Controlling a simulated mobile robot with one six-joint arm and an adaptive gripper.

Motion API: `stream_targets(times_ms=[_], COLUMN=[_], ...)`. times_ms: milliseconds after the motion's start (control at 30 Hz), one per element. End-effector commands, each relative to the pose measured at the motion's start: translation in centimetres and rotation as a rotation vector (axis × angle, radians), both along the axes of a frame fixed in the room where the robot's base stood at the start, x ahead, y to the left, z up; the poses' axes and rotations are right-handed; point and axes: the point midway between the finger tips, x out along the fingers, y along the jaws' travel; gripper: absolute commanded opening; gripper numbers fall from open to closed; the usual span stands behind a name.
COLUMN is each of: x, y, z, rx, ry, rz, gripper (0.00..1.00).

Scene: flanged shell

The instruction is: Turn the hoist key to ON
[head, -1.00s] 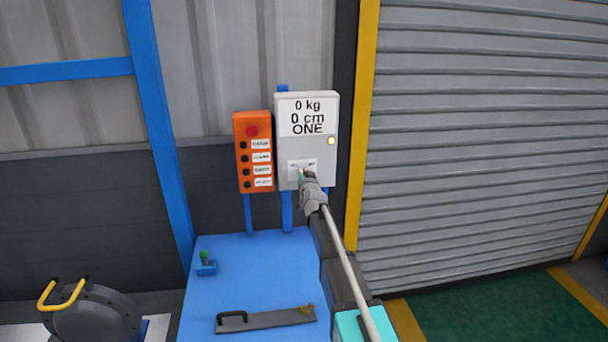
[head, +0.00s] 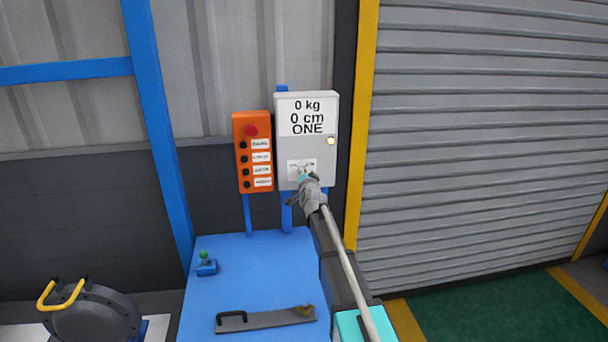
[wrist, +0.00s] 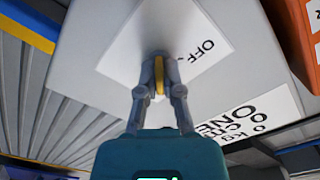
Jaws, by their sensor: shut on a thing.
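The grey-white hoist box (head: 330,170) hangs on a post in the head view, with a display reading "0 kg, 0 cm, ONE" and a small lit yellowish lamp. My gripper (head: 304,174) is at the white key label low on the box front. In the wrist view, my gripper (wrist: 160,66) is shut on the brass-yellow key (wrist: 159,78), which shows as a thin edge between the fingers. The white label (wrist: 125,50) around it reads "OFF" to the right of the fingers. Any ON mark is hidden or out of view. The key's exact angle is unclear.
An orange button box (head: 243,188) with a red button stands close left of the hoist box. A blue table (head: 235,280) below holds a bar with a black handle (head: 265,319) and a small green-knobbed fixture (head: 206,264). A grey shutter (head: 480,130) is at right.

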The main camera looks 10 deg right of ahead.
Motion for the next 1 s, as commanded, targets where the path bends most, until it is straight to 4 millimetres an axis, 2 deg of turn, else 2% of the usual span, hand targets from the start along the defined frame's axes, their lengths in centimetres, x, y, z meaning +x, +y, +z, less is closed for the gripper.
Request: stream_targets(times_ms=[167,200,333,367,767,1000], x=[0.0,0.0,0.0,0.0,-0.2,-1.8], y=[0.0,0.0,0.0,0.0,0.0,-0.1], z=[0.0,0.0,0.0,0.0,0.0,0.0], rx=[-0.001,-0.001,-0.001,-0.001,-0.001,-0.002], ry=[-0.001,-0.001,-0.001,-0.001,-0.001,-0.001], rz=[-0.001,-0.001,-0.001,-0.001,-0.001,-0.001], gripper=[0.00,0.16,0.40,0.43,0.43,0.43])
